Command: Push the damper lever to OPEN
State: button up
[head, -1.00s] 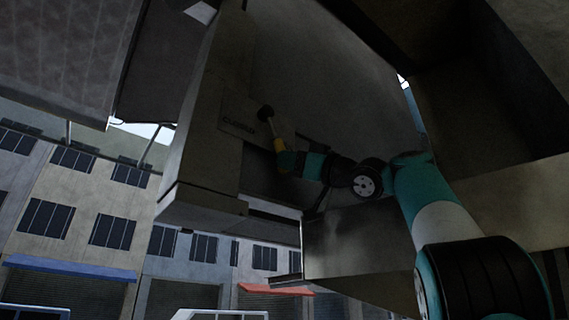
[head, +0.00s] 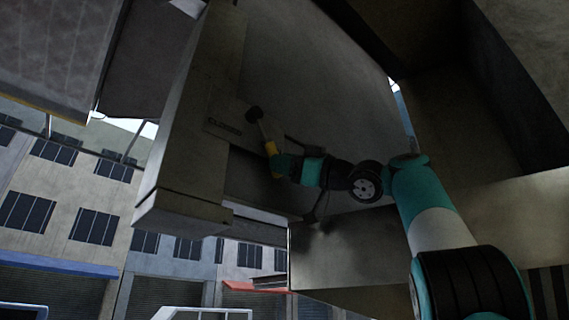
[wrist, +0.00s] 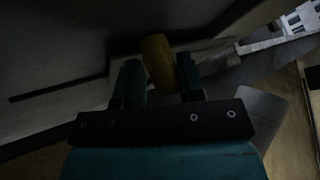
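The damper lever (head: 264,130) is on the oven's grey side face in the head view. It has a dark round knob at its upper end, a pale rod and a yellow grip at its lower end. A CLOSED label (head: 225,126) is just left of the knob; no OPEN label can be read. My gripper (head: 276,162) is at the yellow grip. The finger contact itself is dark.
A grey box-like ledge (head: 180,190) of the oven juts out left of the lever. A metal panel (head: 345,250) is below my arm, and a dark beam structure is at the right. Buildings (head: 65,190) stand in the left background.

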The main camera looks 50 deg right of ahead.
jog(key=b+v, duration=0.3)
jog(key=v, duration=0.4)
jog(key=shift+s, duration=0.3)
jog(key=shift+d+f, duration=0.1)
dwell(0.5)
